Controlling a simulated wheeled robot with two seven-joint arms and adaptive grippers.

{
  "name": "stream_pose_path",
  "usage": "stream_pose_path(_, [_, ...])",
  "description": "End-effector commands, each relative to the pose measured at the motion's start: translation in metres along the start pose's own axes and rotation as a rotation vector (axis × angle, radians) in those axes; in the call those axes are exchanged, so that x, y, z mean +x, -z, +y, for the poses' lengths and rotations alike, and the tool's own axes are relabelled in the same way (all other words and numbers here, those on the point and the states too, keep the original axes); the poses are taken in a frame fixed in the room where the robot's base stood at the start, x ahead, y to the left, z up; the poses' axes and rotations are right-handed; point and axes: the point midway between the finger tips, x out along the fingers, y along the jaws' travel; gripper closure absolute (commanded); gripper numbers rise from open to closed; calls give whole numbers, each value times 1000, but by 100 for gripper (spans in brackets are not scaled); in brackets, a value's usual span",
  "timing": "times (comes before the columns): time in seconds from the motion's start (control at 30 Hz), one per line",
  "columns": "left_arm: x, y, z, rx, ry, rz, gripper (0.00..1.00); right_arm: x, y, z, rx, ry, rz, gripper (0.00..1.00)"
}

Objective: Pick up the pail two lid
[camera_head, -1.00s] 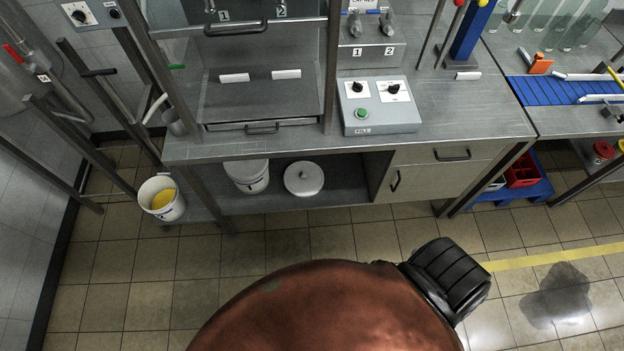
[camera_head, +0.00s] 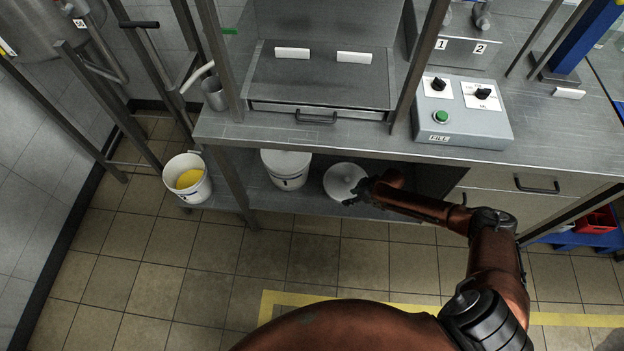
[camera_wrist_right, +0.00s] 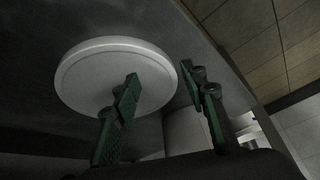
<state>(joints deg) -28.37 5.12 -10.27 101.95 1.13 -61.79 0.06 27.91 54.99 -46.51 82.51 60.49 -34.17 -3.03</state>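A round white lid (camera_head: 343,181) lies on the low shelf under the bench, right of a white pail (camera_head: 286,168) that has its own pale cover. The lid fills the upper left of the right wrist view (camera_wrist_right: 100,72). My right gripper (camera_head: 360,189) reaches in from the right to the lid's right edge. In the wrist view its two fingers (camera_wrist_right: 160,72) stand apart, one in front of the lid and the other just past its rim. I cannot tell whether either finger touches it. My left gripper is out of view.
An open white pail (camera_head: 190,187) with yellow contents stands left of the shelf. The steel bench top (camera_head: 340,140) overhangs the shelf, with a leg (camera_head: 237,187) at the left and a drawer cabinet (camera_head: 510,184) at the right. The floor in front is clear.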

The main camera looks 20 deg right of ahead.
Motion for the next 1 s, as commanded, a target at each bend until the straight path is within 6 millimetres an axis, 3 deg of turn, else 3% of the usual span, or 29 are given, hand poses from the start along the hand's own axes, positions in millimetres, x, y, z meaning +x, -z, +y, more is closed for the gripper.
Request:
stream_pose_path(0.03, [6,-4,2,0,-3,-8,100,-10,12,29,5,-30,12,60])
stream_pose_path(0.1, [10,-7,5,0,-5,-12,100,-20,23,54,18,-54,29,60])
stream_pose_path(0.23, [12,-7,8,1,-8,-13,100,-29,34,78,34,-78,48,60])
stream_pose_path(0.77, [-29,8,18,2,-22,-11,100,0,37,81,37,-81,51,60])
stream_pose_path(1.0, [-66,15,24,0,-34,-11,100,27,40,76,37,-80,50,60])
